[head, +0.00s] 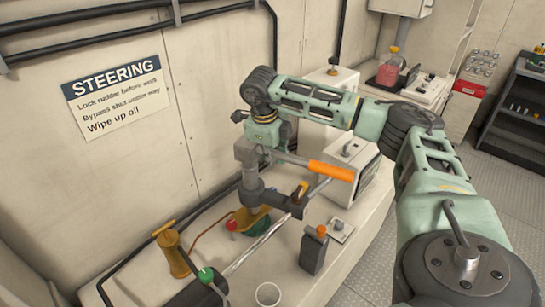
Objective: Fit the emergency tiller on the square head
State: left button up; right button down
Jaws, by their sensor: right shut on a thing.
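My right gripper (263,147) reaches in from the right and is shut on the emergency tiller (331,171), a grey bar with an orange grip pointing right. Below the gripper, a dark grey upright part (250,177) runs down to a collar above the steering gear on the bench. I cannot tell whether this upright belongs to the tiller or to the gear. A brass-coloured piece (250,218) and a green base (258,229) show beneath it. The square head is not clearly visible; the gripper and grey parts cover that area. My left gripper is not in view.
A silver ram rod (256,245) crosses the bench. A brass pump-like part (172,250), a dark box with an orange knob (314,249) and a cup (268,294) stand nearby. A white box (352,168) stands behind. Pipes run along the wall. Open floor lies to the right.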

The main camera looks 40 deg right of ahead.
jog(key=shift+a+b+x, duration=0.2)
jog(key=shift+b+x, duration=0.55)
jog(key=shift+x, duration=0.3)
dwell(0.4)
jog(key=c, duration=1.6)
grip_release()
jog(key=shift+s, duration=0.1)
jog(key=shift+o, duration=0.2)
jog(key=shift+f, duration=0.2)
jog(key=v, duration=1.2)
jog(key=shift+s+a, duration=0.1)
